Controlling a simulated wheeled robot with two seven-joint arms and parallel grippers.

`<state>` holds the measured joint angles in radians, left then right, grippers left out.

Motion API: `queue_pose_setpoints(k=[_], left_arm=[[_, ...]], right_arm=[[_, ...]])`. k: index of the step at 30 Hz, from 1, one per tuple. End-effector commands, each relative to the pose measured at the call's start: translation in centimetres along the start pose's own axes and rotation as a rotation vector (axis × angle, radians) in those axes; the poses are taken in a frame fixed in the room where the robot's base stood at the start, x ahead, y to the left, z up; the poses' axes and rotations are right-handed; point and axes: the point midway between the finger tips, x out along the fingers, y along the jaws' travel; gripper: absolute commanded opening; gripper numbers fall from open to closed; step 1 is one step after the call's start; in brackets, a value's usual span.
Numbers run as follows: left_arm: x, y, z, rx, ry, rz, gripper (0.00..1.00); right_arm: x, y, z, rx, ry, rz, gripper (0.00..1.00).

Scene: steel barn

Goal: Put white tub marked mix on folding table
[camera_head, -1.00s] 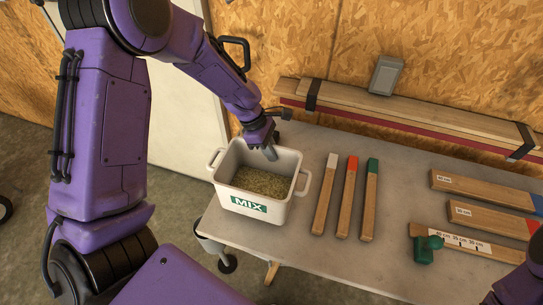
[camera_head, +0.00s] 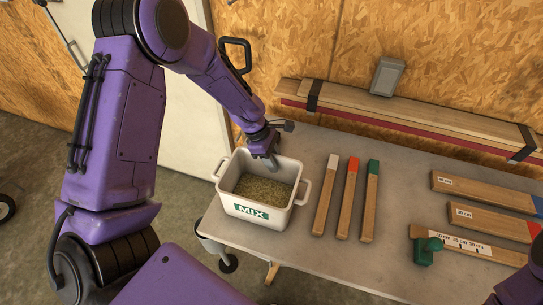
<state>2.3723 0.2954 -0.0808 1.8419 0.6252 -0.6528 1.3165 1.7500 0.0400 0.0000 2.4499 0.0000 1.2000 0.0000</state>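The white tub marked MIX (camera_head: 240,203) stands upright at the left end of the grey folding table (camera_head: 300,258). It has a handle on each side and holds a greenish-brown grainy mix. My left gripper (camera_head: 270,163) points down at the tub's far rim, right of its middle. Its fingertips overlap the rim and the inside of the tub; I cannot tell whether they close on the wall. My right arm shows only in part at the bottom right, and its gripper is not clearly visible.
Three wooden sticks with white, red and green ends (camera_head: 348,200) lie right of the tub. Marked boards (camera_head: 478,217) and a green knob (camera_head: 427,250) are farther right. Strapped planks (camera_head: 410,115) lie along the back wall. The table's front middle is clear.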

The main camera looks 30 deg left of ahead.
Motion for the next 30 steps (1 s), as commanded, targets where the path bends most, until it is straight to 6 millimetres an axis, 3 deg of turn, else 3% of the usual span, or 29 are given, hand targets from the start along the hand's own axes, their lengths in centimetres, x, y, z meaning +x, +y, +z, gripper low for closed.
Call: queue_pose_setpoints(k=[5, 12, 15, 21, 30], left_arm=[[-2.7, 0.2, 0.1, 0.002, 0.000, 0.007, 0.34], [-8.9, 0.1, 0.1, 0.002, 0.000, 0.006, 0.34], [-10.8, 0.1, 0.1, 0.002, 0.000, 0.003, 0.34], [-12.2, 0.0, 0.1, 0.000, 0.000, 0.000, 0.34], [-12.2, 0.0, 0.1, 0.000, 0.000, 0.000, 0.34]], right_arm=[[0.5, -0.1, 0.2, 0.000, 0.000, 0.000, 0.43], [1.0, -0.1, 0.4, 0.000, 0.000, 0.000, 0.43], [1.1, -0.1, 0.5, 0.000, 0.000, 0.000, 0.43], [1.2, -0.1, 0.5, 0.000, 0.000, 0.000, 0.43], [1.1, -0.1, 0.5, 0.000, 0.000, 0.000, 0.43]])
